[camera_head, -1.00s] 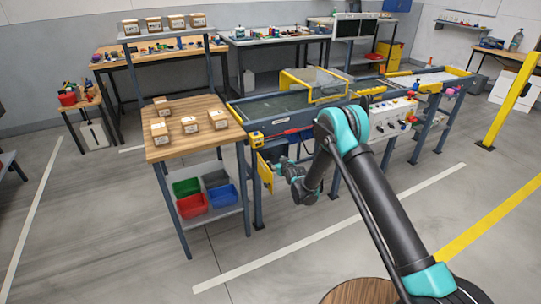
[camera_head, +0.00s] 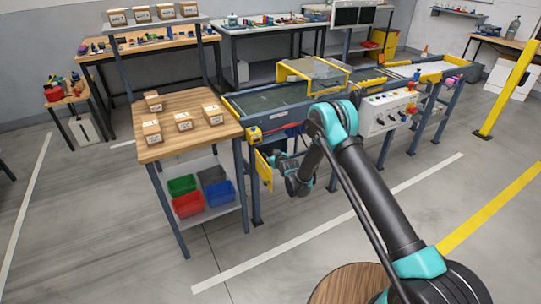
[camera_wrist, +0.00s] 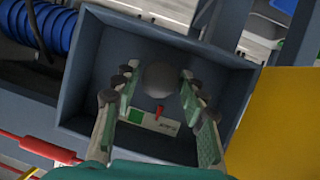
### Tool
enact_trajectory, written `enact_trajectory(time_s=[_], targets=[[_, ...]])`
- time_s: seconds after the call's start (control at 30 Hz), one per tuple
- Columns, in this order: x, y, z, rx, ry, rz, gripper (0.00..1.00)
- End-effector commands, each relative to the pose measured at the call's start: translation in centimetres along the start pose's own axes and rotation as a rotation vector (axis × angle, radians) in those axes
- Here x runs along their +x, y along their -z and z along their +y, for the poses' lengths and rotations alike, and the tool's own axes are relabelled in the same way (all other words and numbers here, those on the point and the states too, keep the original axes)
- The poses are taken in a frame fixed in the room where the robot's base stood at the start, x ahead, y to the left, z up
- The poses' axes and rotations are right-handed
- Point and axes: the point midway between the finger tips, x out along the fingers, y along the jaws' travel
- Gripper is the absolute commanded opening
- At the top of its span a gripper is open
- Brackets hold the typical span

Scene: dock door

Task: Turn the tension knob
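The tension knob (camera_wrist: 160,78) is a round grey knob inside a recessed dark grey box (camera_wrist: 78,75) in the wrist view. A small red pointer (camera_wrist: 159,110) and a white label with a green patch (camera_wrist: 136,116) show just below it. My gripper (camera_wrist: 157,76) is open, with one finger on each side of the knob. Gaps show between the fingers and the knob, but I cannot tell how deep the fingertips reach. In the head view my gripper (camera_head: 273,160) is small, beside a yellow plate (camera_head: 264,171) under the conveyor; the knob is hidden there.
The yellow plate also fills the right of the wrist view (camera_wrist: 275,125). A blue coiled hose (camera_wrist: 45,32) and a red rod (camera_wrist: 60,150) lie left of the box.

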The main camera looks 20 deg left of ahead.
Motion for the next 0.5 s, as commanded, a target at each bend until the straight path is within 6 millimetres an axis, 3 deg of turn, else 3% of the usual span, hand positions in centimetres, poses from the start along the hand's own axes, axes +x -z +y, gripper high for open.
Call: enact_trajectory(time_s=[0.03,0.23,0.5], targets=[[0.00,0.01,0.00,0.000,0.000,0.000,0.32],[0.00,0.00,-0.01,0.000,0.000,0.000,0.07],[-0.01,0.01,0.02,0.024,0.010,-0.002,0.07]])
